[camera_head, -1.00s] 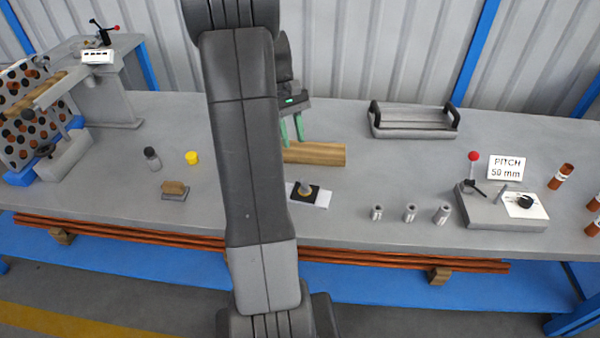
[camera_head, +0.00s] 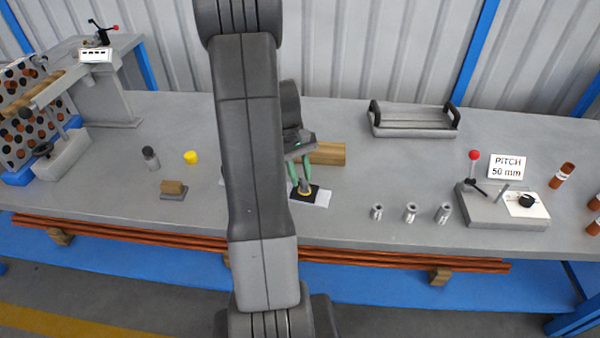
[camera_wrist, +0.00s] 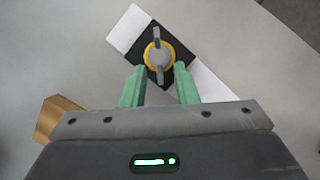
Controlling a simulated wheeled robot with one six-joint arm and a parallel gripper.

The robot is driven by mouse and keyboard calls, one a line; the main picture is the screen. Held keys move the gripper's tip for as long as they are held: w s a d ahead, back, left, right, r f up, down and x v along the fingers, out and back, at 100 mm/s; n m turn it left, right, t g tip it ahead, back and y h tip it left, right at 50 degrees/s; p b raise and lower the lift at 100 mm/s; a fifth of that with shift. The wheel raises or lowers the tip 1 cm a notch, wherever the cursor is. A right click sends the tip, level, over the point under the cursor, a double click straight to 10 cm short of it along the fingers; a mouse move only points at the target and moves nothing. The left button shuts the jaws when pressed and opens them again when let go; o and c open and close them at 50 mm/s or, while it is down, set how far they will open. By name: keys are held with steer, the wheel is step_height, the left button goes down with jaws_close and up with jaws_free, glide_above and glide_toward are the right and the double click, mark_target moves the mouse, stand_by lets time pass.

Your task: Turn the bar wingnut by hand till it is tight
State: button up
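The bar wingnut (camera_wrist: 157,50) is a grey bar across a round grey hub with a yellow ring around it. It stands on a black square plate (camera_wrist: 181,49) laid over a white sheet (camera_wrist: 127,27). In the wrist view the bar runs nearly up and down the picture. My gripper (camera_wrist: 159,70) is open, its two green fingers apart and empty, with the tips just short of the hub. In the head view my gripper (camera_head: 300,174) hangs close above the wingnut (camera_head: 304,188), partly covering it.
A wooden block (camera_head: 328,153) lies behind the wingnut, close to my gripper. Several grey sleeves (camera_head: 410,212) stand to the right. A yellow cap (camera_head: 190,158) and a dark-topped bottle (camera_head: 150,158) stand left. A handled tray (camera_head: 415,131) sits at the back.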

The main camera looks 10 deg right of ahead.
jaws_close()
steer(key=shift+d+m+y+p, duration=0.15)
steer(key=shift+m+y+p, duration=0.2)
steer(key=shift+m, duration=0.45)
steer(key=shift+o, duration=0.7)
jaws_free()
